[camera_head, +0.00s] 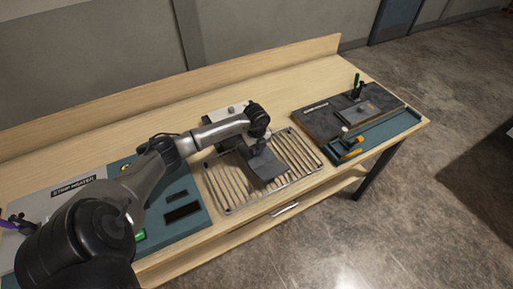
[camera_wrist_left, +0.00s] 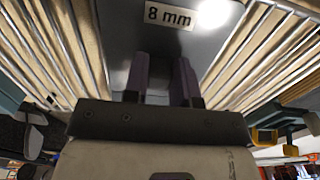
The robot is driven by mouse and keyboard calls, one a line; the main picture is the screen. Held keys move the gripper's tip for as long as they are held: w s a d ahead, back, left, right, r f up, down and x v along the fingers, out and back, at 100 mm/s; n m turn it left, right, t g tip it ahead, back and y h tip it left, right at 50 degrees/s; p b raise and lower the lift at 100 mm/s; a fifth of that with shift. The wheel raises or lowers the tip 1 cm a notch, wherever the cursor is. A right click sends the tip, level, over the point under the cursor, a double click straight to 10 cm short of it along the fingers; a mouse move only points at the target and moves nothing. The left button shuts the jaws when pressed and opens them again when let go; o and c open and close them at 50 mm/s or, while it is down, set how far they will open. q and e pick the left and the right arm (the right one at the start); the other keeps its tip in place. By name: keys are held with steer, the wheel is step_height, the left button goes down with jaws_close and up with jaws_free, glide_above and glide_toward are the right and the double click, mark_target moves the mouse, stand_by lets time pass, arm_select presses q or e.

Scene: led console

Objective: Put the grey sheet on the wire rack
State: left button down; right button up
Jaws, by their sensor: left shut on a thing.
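The grey sheet (camera_head: 265,166) is over the middle of the wire rack in the head view. In the left wrist view the sheet (camera_wrist_left: 167,45) carries an "8 mm" label. The wire rack (camera_head: 219,185) lies on the wooden table, with bars showing on both sides of the sheet. Whether the sheet touches the bars I cannot tell. My right gripper is not in view.
A dark board with a teal tray (camera_head: 376,135) and tools lies to the right. A pale box (camera_head: 228,112) stands behind the rack. The table's back strip is clear.

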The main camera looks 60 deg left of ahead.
arm_select(q)
steer(key=c, duration=0.9)
jaws_free()
steer(key=shift+f, duration=0.1)
